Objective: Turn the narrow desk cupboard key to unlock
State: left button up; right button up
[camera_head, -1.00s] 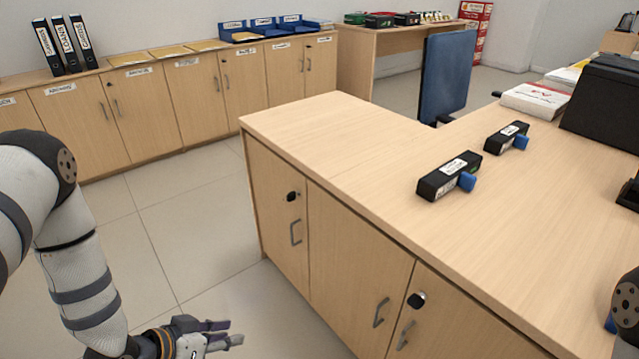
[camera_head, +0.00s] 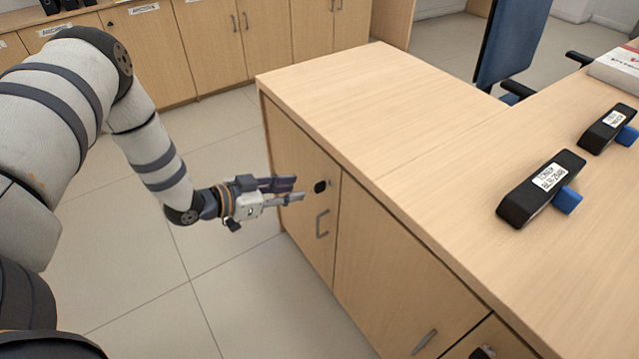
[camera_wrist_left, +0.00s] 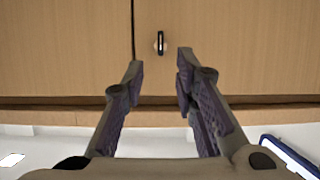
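The narrow desk cupboard (camera_head: 304,222) is the leftmost door in the desk front in the head view, and it is shut. Its black key (camera_head: 320,186) sits in the lock above a grey handle (camera_head: 322,223). In the left wrist view the key (camera_wrist_left: 160,42) shows as a thin upright piece with a bright edge, beside a dark door gap. My left gripper (camera_head: 294,189) is just left of the key in the head view, fingers pointing at it. In the wrist view its two fingers (camera_wrist_left: 160,62) are apart, with the key beyond and between the tips. Nothing is held.
The desk top (camera_head: 400,130) overhangs the doors. Two black stamp-like blocks with blue tabs lie on it, a nearer one (camera_head: 540,188) and a farther one (camera_head: 607,128). Another black key (camera_head: 482,352) is low at the right. The floor left of the desk is clear.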

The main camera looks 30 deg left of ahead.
aim_at(315, 185)
pick_arm(q)
jog(key=x, duration=0.3)
jog(key=b+x, duration=0.1)
jog(key=x, duration=0.3)
jog(key=shift+f, duration=0.3)
jog(key=shift+w+d, duration=0.15)
jog(key=shift+w, duration=0.15)
grip_shut()
